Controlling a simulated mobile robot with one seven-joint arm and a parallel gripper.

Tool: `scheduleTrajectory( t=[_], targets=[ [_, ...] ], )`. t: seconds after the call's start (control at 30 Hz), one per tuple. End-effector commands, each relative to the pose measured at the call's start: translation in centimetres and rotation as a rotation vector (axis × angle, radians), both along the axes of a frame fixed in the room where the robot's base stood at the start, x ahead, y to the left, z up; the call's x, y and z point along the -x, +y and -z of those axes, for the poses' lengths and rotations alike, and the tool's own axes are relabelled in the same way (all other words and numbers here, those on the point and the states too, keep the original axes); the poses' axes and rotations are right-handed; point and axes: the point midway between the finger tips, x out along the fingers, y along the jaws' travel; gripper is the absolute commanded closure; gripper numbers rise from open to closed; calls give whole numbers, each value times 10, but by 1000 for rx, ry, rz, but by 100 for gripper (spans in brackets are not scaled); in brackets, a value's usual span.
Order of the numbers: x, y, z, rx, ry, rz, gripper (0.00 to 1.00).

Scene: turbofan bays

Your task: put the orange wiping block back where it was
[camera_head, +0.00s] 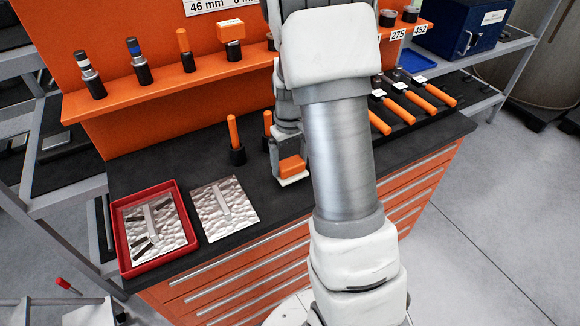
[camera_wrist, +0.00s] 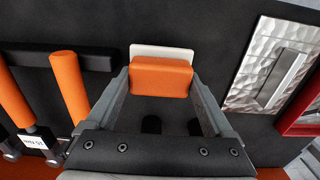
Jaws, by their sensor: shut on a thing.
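The orange wiping block (camera_head: 291,167) has a pale white pad on its lower side. My gripper (camera_head: 290,160) is shut on it, pointing down over the black worktop (camera_head: 165,160). In the wrist view the block (camera_wrist: 161,77) sits between the two grey fingers, with the white pad showing along its far edge. The block looks level. Whether the pad touches the worktop or is a little above it, I cannot tell. My arm hides part of the worktop to the right of the block.
Orange upright handles (camera_head: 234,133) stand left of my gripper. A metal plate (camera_head: 225,207) and a red tray (camera_head: 176,264) lie further left. Several orange-handled tools (camera_head: 408,98) lie right of my arm. An orange shelf (camera_head: 150,87) with stoppers runs behind.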

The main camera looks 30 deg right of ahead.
Motion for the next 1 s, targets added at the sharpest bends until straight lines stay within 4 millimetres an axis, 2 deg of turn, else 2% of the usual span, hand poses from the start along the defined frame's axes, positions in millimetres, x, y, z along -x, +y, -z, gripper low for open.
scheduleTrajectory(
  t=[0.1,0.5,0.53,0.57,0.6,0.87,1.0],
  targets=[
    [1,0,18,0,3,0,58],
    [0,0,25,0,0,0,58],
    [0,0,24,0,0,0,8],
    [0,0,23,0,0,0,3],
    [1,0,23,0,0,0,0],
    [0,0,21,0,0,0,0],
    [-1,0,9,1,-4,-1,0]
  ],
)
